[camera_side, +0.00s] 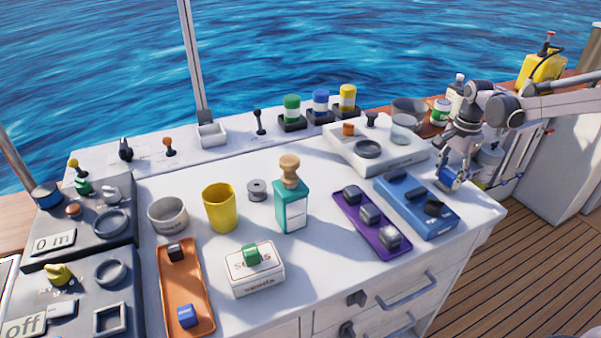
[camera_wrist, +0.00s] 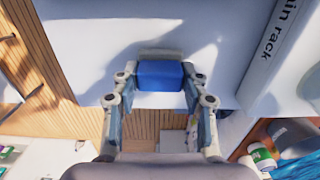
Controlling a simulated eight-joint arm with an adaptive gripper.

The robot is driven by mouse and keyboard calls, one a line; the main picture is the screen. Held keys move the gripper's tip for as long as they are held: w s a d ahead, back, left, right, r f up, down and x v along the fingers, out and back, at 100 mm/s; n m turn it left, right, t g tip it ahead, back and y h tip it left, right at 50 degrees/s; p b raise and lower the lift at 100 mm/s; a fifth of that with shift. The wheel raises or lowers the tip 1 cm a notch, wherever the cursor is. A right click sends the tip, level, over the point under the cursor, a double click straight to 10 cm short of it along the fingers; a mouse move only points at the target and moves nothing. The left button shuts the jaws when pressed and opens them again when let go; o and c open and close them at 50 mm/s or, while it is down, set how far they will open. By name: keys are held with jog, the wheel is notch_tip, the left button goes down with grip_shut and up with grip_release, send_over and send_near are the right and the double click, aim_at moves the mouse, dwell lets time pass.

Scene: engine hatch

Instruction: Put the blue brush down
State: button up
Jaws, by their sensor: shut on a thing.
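The blue brush (camera_side: 449,180) is in my gripper (camera_side: 452,170), at the right end of the white counter (camera_side: 330,262) in the side view. In the wrist view my gripper (camera_wrist: 160,79) has one finger on each side of the blue brush (camera_wrist: 160,74), with a pale strip along its far edge. The brush appears to be above the counter's edge, with wooden deck showing under the near side. I cannot tell its exact height.
Bottles crowd behind my gripper. A bare strip lies at the counter's front right corner (camera_side: 477,216).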

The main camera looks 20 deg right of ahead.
aim_at(450, 173)
jog(key=shift+f, duration=0.1)
jog(key=o, duration=1.2)
notch_tip(450, 173, up, 12)
jog(key=s+a+r+n+t, duration=0.2)
jog(key=s+a+n+t, duration=0.1)
jog(key=s+a+n, duration=0.55)
jog(key=shift+s+a+f+n+t, duration=0.7)
jog(key=shift+s+a+f+n, duration=0.25)
jog(key=shift+s+a+n, duration=0.5)
jog(key=shift+s+a+f+n+t, duration=0.7)
jog(key=shift+s+a+f+n, duration=0.45)
jog(key=shift+n, duration=0.55)
jog(key=shift+s+a+f+n+t, duration=0.75)
jog(key=shift+s+a+n, duration=0.4)
jog(key=shift+s+n, duration=0.4)
